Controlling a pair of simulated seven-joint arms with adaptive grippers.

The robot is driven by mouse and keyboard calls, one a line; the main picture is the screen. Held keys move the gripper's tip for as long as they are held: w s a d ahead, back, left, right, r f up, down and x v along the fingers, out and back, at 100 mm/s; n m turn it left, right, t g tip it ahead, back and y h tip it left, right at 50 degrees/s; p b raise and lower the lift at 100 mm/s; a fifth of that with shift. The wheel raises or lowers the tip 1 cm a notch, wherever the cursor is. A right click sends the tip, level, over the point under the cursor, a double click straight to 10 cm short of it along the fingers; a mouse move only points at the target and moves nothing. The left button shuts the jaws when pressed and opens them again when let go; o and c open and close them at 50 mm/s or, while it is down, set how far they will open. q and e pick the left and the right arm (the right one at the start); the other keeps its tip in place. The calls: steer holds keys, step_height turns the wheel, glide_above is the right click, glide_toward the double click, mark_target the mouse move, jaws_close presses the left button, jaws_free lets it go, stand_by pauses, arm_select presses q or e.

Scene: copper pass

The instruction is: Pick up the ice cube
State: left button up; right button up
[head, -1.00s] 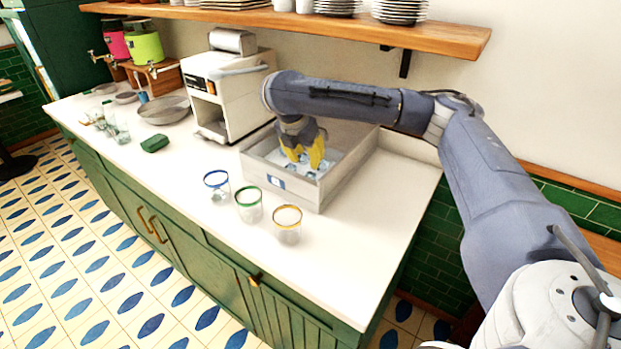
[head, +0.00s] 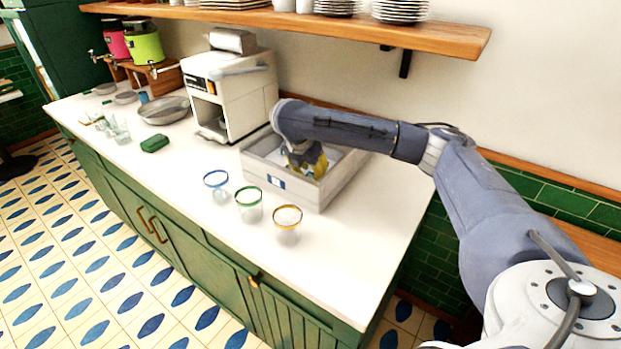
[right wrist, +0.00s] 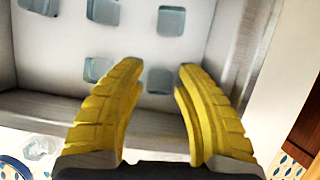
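My right gripper (head: 308,170) is down inside the white ice bin (head: 310,193). In the right wrist view its yellow fingers (right wrist: 157,68) are open and apart. One pale blue ice cube (right wrist: 160,80) shows in the gap between the fingertips; I cannot tell whether they touch it. Another ice cube (right wrist: 99,68) lies just left of the left fingertip. More cubes, such as one farther up (right wrist: 171,21), are spread over the bin floor. In the head view the arm and the bin's front wall hide most cubes. My left gripper is not in view.
In front of the bin stand a blue-rimmed glass (head: 216,182), apparently with an ice cube inside, a green-rimmed glass (head: 249,205) and an amber-rimmed glass (head: 287,225). A white machine (head: 232,95) stands left of the bin. The counter's right front is clear.

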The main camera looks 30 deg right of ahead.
mark_target(311, 173)
steer(key=shift+w+d+f, duration=0.1)
steer(key=shift+d+f, duration=0.15)
steer(key=shift+f, duration=0.4)
steer(key=shift+o, duration=0.4)
steer(key=c, duration=0.6)
steer(key=shift+r, duration=0.15)
step_height(311, 173, up, 20)
steer(key=shift+f, duration=0.15)
steer(key=shift+a, duration=0.1)
stand_by(0.4)
